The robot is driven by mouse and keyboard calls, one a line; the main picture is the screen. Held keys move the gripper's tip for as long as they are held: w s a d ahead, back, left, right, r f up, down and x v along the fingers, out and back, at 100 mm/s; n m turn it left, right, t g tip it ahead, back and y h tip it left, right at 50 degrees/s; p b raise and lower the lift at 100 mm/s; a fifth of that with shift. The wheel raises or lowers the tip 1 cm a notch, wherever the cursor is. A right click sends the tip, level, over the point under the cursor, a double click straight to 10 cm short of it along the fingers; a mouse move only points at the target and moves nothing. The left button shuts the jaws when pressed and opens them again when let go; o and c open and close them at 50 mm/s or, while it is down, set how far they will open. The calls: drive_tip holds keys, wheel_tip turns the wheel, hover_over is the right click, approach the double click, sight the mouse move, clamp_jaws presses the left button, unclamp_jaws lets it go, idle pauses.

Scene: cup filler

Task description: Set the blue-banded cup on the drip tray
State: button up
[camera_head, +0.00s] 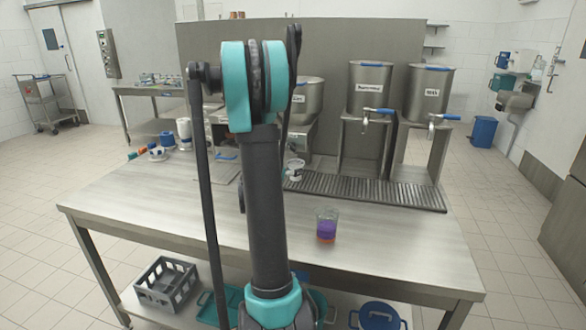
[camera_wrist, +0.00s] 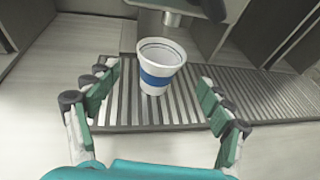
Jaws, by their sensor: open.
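The blue-banded cup (camera_wrist: 160,68) is white with a blue band round its side. In the wrist view it stands upright on the ribbed metal drip tray (camera_wrist: 128,112). My gripper (camera_wrist: 158,78) is open, with one finger on each side of the cup and a visible gap to both. In the head view the drip tray (camera_head: 385,193) runs along the back right of the table. The cup (camera_head: 295,164) shows small at the tray's left end, beside my arm, which hides most of my gripper there.
A spout (camera_wrist: 172,18) hangs just behind and above the cup. Steel tanks with blue-handled taps (camera_head: 370,88) stand behind the tray. A clear glass with purple and orange contents (camera_head: 326,228) stands in front of it. Small cups (camera_head: 157,153) are at the back left.

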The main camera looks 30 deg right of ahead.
drive_tip(key=shift+v, duration=2.25)
